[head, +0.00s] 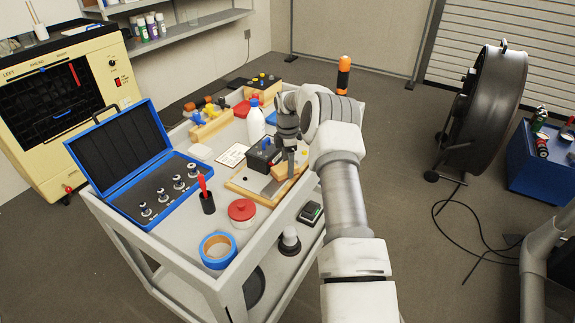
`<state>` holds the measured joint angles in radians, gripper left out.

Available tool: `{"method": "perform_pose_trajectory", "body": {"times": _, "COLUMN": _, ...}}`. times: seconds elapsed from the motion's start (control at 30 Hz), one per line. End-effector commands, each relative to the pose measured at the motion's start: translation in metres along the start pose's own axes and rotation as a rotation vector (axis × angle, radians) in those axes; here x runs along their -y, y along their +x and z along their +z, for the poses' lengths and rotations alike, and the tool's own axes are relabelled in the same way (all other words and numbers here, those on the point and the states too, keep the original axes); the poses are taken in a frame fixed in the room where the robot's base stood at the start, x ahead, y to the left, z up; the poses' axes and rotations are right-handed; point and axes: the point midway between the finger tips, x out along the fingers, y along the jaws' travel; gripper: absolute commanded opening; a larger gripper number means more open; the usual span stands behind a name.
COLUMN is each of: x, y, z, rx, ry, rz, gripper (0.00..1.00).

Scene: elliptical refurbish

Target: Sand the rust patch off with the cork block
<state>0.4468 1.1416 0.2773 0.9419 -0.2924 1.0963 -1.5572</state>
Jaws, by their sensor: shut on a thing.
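My gripper (289,168) points down over the cart at the right end of a low wood-edged panel (240,189). It is shut on a tan block (281,170), which looks like the cork block. The block is low over the panel, and I cannot tell whether it touches the surface. The panel has a grey face inside a light wooden border. I cannot make out the rust patch; the gripper, the block and a black box cover part of the panel.
The black box (263,153) with a blue top stands close behind the panel. A white bottle (255,122), a red-lidded tin (242,210), blue tape (217,249) and a red-handled tool in a black cup (207,200) surround it. An open blue case (150,200) fills the cart's left side.

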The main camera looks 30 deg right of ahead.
Motion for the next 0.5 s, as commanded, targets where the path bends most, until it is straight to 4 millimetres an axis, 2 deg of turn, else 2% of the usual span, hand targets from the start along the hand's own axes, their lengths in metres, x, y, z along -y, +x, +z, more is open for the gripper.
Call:
{"method": "perform_pose_trajectory", "body": {"times": 0.03, "x": -0.003, "y": -0.007, "z": -0.01, "rx": -0.01, "ry": -0.002, "rz": 0.021, "gripper": 0.0}}
{"method": "perform_pose_trajectory", "body": {"times": 0.2, "x": 0.008, "y": -0.007, "z": -0.023, "rx": -0.012, "ry": -0.005, "rz": 0.02, "gripper": 0.0}}
{"method": "perform_pose_trajectory", "body": {"times": 0.5, "x": 0.018, "y": -0.005, "z": -0.03, "rx": -0.011, "ry": -0.005, "rz": 0.015, "gripper": 0.0}}
